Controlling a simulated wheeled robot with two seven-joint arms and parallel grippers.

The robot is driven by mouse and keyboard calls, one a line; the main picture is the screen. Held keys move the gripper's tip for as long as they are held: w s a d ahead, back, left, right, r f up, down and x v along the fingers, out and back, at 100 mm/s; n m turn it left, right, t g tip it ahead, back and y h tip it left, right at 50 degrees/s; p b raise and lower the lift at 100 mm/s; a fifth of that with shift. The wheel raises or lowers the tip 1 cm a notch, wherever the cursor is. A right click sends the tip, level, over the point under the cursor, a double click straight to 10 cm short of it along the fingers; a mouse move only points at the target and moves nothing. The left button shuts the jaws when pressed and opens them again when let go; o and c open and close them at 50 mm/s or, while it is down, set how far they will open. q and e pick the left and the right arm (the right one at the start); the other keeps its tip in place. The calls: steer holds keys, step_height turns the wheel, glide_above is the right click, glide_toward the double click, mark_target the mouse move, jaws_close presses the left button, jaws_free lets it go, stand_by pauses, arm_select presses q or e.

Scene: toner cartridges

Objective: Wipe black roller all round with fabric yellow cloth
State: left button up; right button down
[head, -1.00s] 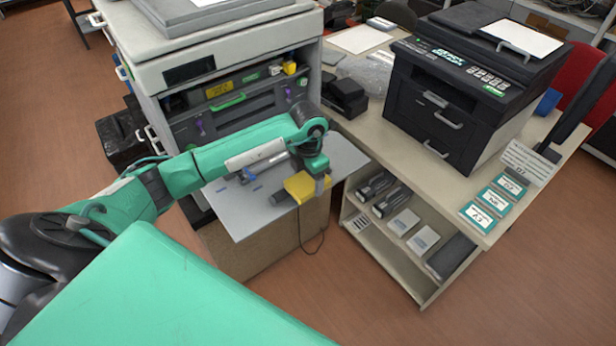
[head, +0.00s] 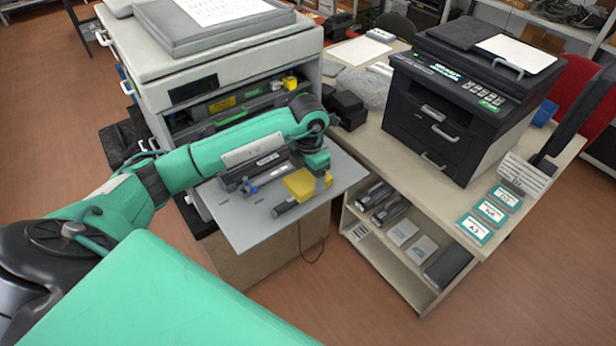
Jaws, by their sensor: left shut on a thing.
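My left gripper (head: 323,180) is shut on the fabric yellow cloth (head: 303,183) above the grey pull-out shelf. The cloth is a small folded yellow pad. A short dark cylinder, seemingly the black roller (head: 285,208), shows at the cloth's lower left. The cloth covers its other end, and I cannot tell whether they touch. My left arm reaches over the shelf from the left and hides part of it. My right gripper is not in view.
The grey shelf (head: 245,232) also carries a dark cartridge (head: 240,182) and a small blue item (head: 250,188). A large printer (head: 210,65) stands behind. A black printer (head: 455,105) sits on the beige desk (head: 385,140) at right. A cable (head: 313,258) hangs below the shelf.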

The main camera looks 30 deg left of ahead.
arm_select(q)
steer(key=shift+w+a+f+b, duration=0.3)
steer(key=shift+w+a+f, duration=0.15)
steer(key=shift+a+f, duration=0.55)
steer(key=shift+w+a+f+b, duration=0.3)
steer(key=shift+w+a+f, duration=0.15)
steer(key=shift+a+f, duration=0.5)
steer(key=shift+w+a+f+b, duration=0.3)
steer(key=shift+w+a+f, duration=0.15)
steer(key=shift+a+f, duration=0.55)
steer(key=shift+f+b, duration=0.55)
steer(key=shift+d, duration=0.1)
steer(key=shift+s+d, duration=0.25)
steer(key=shift+d, duration=0.2)
